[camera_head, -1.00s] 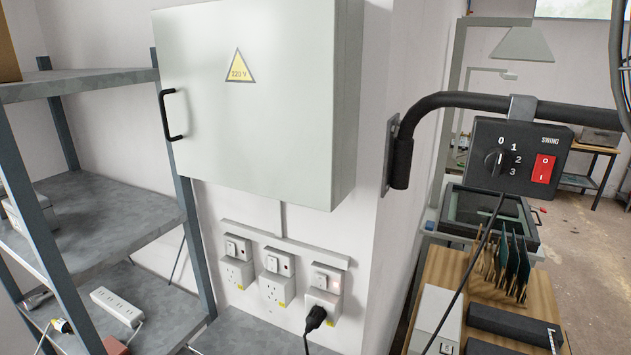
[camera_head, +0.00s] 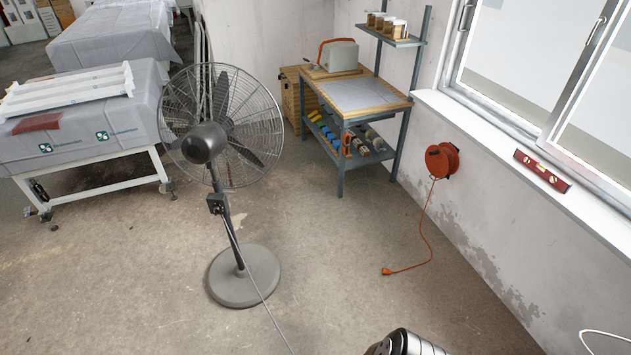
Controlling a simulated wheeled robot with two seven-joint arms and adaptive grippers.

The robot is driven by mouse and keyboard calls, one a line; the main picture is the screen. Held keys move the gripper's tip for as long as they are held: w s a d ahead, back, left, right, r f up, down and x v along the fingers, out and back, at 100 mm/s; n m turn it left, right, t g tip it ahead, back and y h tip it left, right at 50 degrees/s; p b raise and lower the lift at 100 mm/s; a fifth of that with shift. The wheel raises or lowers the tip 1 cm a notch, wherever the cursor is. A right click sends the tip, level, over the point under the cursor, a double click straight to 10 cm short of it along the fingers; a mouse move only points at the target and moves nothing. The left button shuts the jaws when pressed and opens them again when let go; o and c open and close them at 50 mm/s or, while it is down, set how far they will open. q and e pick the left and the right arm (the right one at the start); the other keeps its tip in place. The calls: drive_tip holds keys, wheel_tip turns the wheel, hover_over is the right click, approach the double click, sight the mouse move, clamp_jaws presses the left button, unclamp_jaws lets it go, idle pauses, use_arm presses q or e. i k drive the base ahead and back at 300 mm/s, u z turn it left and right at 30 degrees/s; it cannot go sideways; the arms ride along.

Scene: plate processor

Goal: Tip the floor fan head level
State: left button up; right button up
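The floor fan (camera_head: 229,240) stands on the concrete floor left of the middle, on a round grey base (camera_head: 244,277). Its head (camera_head: 205,143) has a dark motor housing turned towards me and a wire cage (camera_head: 262,140) behind it. The head looks tilted, but I cannot tell exactly how much. A small dark control box (camera_head: 216,203) sits on the pole below the head. A cord runs from the fan towards the bottom edge.
A small workbench (camera_head: 360,96) stands at the back, right of the fan. A covered table on wheels (camera_head: 88,126) stands at the left. An orange cable reel (camera_head: 442,160) is at the right wall, its cable trailing on the floor. Open floor lies around the fan base.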

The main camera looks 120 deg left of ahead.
sight(206, 140)
drive_tip(key=u, duration=4.75)
